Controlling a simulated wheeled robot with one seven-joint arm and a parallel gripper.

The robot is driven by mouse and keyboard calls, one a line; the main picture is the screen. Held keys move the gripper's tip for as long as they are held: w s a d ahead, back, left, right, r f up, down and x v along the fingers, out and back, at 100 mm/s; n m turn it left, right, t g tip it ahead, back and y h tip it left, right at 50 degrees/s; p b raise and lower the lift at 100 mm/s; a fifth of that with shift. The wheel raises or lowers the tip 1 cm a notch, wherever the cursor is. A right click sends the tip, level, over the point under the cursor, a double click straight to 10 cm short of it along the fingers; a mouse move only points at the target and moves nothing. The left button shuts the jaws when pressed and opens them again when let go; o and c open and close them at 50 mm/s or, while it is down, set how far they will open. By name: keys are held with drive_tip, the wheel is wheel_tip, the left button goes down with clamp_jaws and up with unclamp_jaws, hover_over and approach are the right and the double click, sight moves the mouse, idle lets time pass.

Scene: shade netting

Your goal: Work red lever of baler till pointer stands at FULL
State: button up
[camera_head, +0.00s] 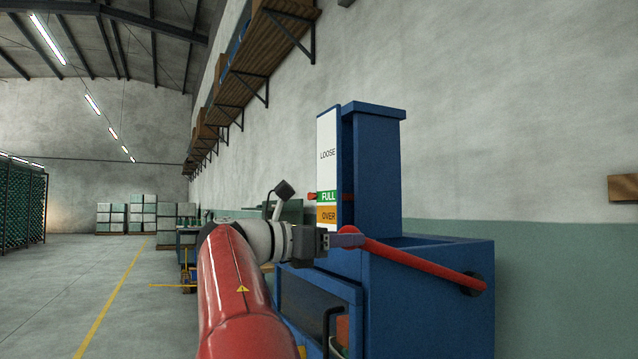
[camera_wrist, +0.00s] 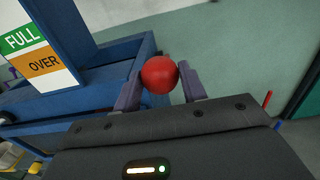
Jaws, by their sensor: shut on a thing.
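The blue baler (camera_head: 430,262) stands against the wall. Its red lever (camera_head: 420,265) runs from a pivot on the right side up and left to a red ball knob. My gripper (camera_head: 347,238) is shut on the knob end of the lever. In the wrist view the red knob (camera_wrist: 159,75) sits between the two fingers. The scale board (camera_head: 327,125) reads LOOSE at the top, FULL on a green band (camera_head: 328,197) and OVER on an orange band below. The small red pointer (camera_head: 312,196) at the board's left edge is level with the green FULL band.
A dark handle (camera_head: 333,325) sticks out at the baler's lower front. Wall shelves (camera_head: 255,60) hang above. Stacked bales (camera_head: 125,217) stand far back. The floor at left is clear, with a yellow line (camera_head: 110,290).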

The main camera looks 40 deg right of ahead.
drive_tip(key=o, duration=1.1)
drive_tip(key=shift+v, duration=2.5)
drive_tip(key=o, duration=0.6)
drive_tip(key=shift+c, duration=0.2)
drive_tip(key=shift+a, duration=0.1)
drive_tip(key=v, duration=0.7)
drive_tip(key=shift+a, duration=0.4)
